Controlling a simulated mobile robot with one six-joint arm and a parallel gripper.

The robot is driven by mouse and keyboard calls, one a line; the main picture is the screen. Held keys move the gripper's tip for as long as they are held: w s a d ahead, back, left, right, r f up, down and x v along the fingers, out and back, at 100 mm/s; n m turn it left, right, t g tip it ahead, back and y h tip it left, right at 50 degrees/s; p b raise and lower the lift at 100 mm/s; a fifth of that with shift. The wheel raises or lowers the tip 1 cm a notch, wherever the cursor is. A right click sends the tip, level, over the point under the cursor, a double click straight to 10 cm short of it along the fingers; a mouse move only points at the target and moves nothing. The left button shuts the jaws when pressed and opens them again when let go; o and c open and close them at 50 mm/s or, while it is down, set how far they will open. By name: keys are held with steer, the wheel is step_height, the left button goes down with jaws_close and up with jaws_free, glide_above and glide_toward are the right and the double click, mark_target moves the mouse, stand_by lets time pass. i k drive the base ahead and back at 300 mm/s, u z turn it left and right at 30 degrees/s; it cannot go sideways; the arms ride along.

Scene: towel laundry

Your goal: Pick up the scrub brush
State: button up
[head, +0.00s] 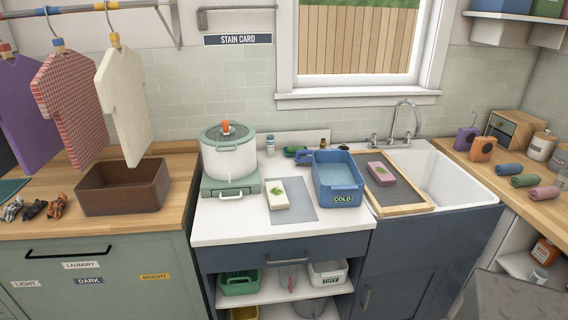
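No scrub brush shows clearly. A small green item (293,150) lies at the back of the white counter, behind the blue tub; it is too small to tell whether it is a brush. A blue piece (305,157) beside it, at the tub's back left corner, could be a handle or part of the tub. The blue tub (340,191) is labelled COLD. My gripper is not in view.
A white pot (229,154) stands left on a green base. A white folded cloth with a green mark (278,194) lies on a grey mat (301,205). A framed screen (408,192) holding a pink block (381,172) spans part of the sink (452,182). A brown bin (124,188) stands left.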

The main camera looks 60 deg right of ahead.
mark_target(304, 159)
steer(key=z, duration=0.65)
steer(key=k, duration=0.15)
steer(key=u, duration=1.9)
steer(key=k, duration=1.35)
steer(key=z, duration=0.6)
steer(key=i, duration=0.8)
steer(key=z, duration=0.7)
steer(key=i, duration=0.9)
steer(key=z, duration=0.1)
